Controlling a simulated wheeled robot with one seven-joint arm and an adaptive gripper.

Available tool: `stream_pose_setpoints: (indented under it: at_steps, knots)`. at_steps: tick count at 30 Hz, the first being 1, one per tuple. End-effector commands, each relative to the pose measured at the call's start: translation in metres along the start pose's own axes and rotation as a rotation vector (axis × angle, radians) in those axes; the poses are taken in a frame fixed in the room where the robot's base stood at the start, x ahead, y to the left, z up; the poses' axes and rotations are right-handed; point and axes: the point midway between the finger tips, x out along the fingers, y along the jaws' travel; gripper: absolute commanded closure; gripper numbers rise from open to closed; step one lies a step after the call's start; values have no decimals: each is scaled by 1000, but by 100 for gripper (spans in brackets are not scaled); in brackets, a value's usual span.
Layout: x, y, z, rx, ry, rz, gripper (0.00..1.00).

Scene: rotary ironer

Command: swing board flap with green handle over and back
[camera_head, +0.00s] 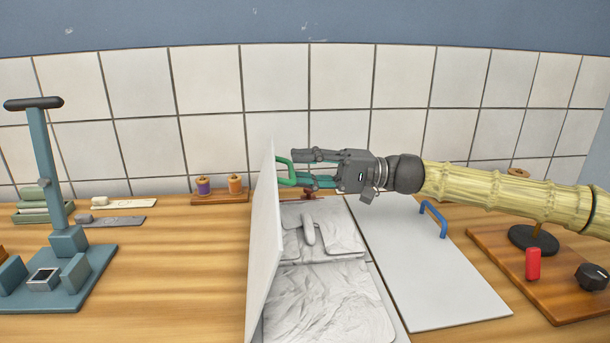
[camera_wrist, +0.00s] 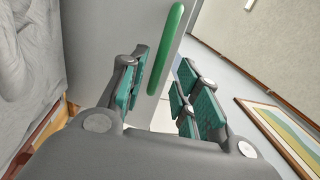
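The white board flap (camera_head: 262,240) stands nearly upright on its edge in the head view, leaning slightly. Its green handle (camera_head: 284,168) is on the face toward my gripper, near the far end. My gripper (camera_head: 306,169) reaches in from the right, its fingers at the handle. In the wrist view the green handle (camera_wrist: 168,50) runs between the finger pads of my gripper (camera_wrist: 165,100). The fingers are apart, with a visible gap on the right side of the handle, so it does not look clamped. Part of the handle is hidden by the fingers.
Crumpled grey cloth (camera_head: 325,299) lies right of the flap. A second white flap with a blue handle (camera_head: 434,219) lies flat further right. A wooden board (camera_head: 500,262) with a red piece and black knob is at the right. A blue-grey press (camera_head: 70,244) stands left.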

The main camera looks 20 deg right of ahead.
Motion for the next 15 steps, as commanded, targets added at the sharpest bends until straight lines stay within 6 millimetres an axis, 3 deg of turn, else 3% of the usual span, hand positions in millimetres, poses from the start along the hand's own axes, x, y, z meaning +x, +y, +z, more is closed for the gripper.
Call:
stream_pose_setpoints:
  at_steps: [6, 8, 9, 15]
  knots:
    - [4, -36, 0, -5, 0, -3, 68]
    - [4, -47, 0, -6, 2, -4, 64]
    - [4, -54, 0, -7, 4, -5, 68]
    - [7, -74, 0, -3, 1, -2, 68]
